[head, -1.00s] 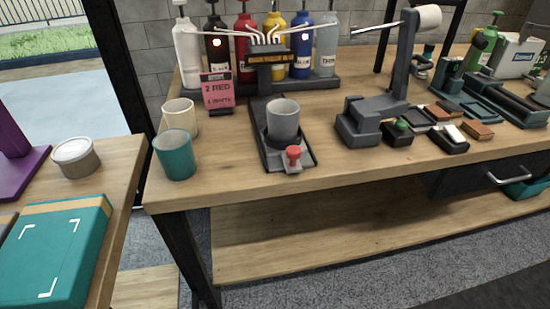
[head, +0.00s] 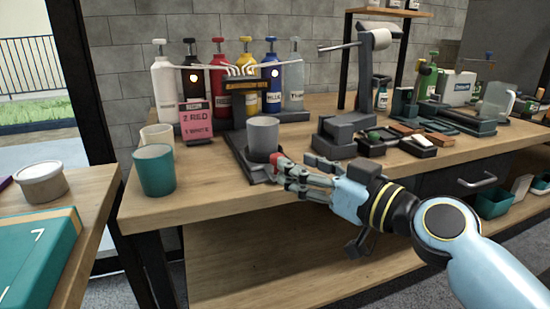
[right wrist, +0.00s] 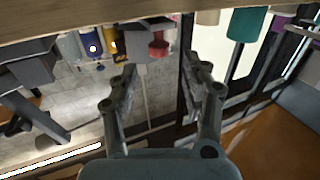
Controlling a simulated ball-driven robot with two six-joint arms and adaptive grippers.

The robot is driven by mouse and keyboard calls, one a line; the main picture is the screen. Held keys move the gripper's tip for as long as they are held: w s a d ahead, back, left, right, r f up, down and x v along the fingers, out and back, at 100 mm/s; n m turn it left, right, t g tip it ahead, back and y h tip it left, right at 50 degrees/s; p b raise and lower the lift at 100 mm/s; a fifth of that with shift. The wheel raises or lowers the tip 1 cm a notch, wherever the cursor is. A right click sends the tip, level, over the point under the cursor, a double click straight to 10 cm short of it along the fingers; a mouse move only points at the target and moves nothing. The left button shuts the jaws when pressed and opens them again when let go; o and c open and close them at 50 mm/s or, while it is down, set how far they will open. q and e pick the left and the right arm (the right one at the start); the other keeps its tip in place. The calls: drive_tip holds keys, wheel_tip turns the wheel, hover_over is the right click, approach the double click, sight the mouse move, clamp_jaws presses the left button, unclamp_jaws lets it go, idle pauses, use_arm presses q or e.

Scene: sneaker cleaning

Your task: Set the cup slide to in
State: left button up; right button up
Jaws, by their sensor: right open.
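The cup slide (head: 240,158) is a dark tray running out toward the table's front from under the dispenser head (head: 246,88). A grey cup (head: 263,137) stands upright on it, forward of the nozzles. The slide's red knob (head: 275,158) is at its front end, partly hidden by my fingers. My right gripper (head: 283,173) is at the knob, open, reaching in from the right. In the right wrist view, which looks upside down, the red knob (right wrist: 158,46) shows just beyond the open fingers (right wrist: 158,75). Contact cannot be told. My left gripper is not in view.
A teal cup (head: 154,170) and a cream cup (head: 157,138) stand left of the slide. A pink order card (head: 196,121) is behind them. A grey stand (head: 340,136) and a small tray (head: 413,146) are to the right. Coloured bottles line the back.

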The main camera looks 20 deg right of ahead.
sight(276, 155)
drive_tip(key=x, duration=0.6)
drive_tip(key=shift+w+f, duration=0.1)
drive_tip(key=shift+w, duration=0.1)
clamp_jaws()
drive_tip(key=shift+w+a+f, duration=0.1)
drive_tip(key=shift+w, duration=0.05)
